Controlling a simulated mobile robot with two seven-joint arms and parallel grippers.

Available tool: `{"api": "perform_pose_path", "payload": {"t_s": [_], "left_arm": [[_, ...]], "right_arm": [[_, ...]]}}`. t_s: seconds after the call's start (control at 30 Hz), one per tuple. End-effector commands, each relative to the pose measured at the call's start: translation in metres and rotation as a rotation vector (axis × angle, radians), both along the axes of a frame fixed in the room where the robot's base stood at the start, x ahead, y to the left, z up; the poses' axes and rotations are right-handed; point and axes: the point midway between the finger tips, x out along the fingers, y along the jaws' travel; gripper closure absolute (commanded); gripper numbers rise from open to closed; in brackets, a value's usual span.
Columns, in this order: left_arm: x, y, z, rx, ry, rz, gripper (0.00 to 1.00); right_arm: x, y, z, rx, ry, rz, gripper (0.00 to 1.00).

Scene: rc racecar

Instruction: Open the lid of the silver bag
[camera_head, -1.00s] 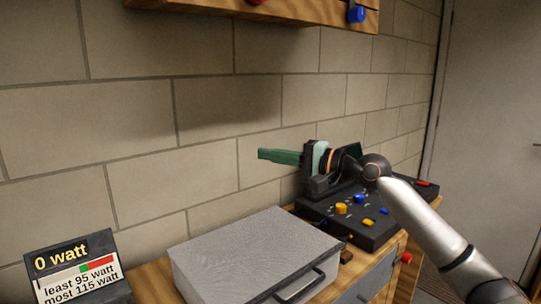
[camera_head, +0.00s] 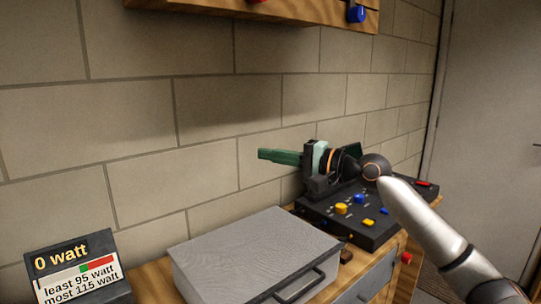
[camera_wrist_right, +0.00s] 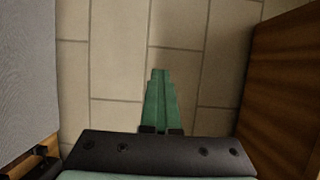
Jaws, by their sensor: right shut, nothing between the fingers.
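The silver bag (camera_head: 250,250) is a flat grey case lying on the wooden workbench in the lower middle of the head view. Its lid is down. A dark handle (camera_head: 300,288) is on its front side. My right gripper (camera_head: 260,155) is above and behind the case, near the block wall, with its green fingers pointing left. It is shut and empty, apart from the case. In the right wrist view the green fingers (camera_wrist_right: 160,75) are together against the wall. A grey surface at the left of that view looks like the case. My left gripper is out of view.
A black panel (camera_head: 350,228) with yellow and blue knobs stands right of the case, below my right arm. A display (camera_head: 75,268) reading "0 watt" stands at left. A wooden shelf (camera_head: 250,12) hangs above. The air over the case is clear.

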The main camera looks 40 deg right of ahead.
Motion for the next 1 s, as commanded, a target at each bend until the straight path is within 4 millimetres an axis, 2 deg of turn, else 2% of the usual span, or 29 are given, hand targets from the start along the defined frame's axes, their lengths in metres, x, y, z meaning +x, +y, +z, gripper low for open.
{"api": "perform_pose_path", "payload": {"t_s": [0.07, 0.3, 0.67, 1.0], "left_arm": [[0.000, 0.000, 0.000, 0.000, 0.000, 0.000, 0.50], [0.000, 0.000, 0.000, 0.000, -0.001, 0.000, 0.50], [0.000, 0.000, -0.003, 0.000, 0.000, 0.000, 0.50], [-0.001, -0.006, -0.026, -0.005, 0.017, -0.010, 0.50]], "right_arm": [[0.000, 0.000, 0.000, 0.000, 0.000, 0.000, 1.00], [0.000, 0.000, 0.000, 0.000, 0.000, 0.000, 0.73], [-0.003, -0.002, -0.001, 0.000, 0.000, -0.001, 0.73], [-0.036, -0.019, -0.006, 0.000, 0.003, -0.001, 0.73]]}}
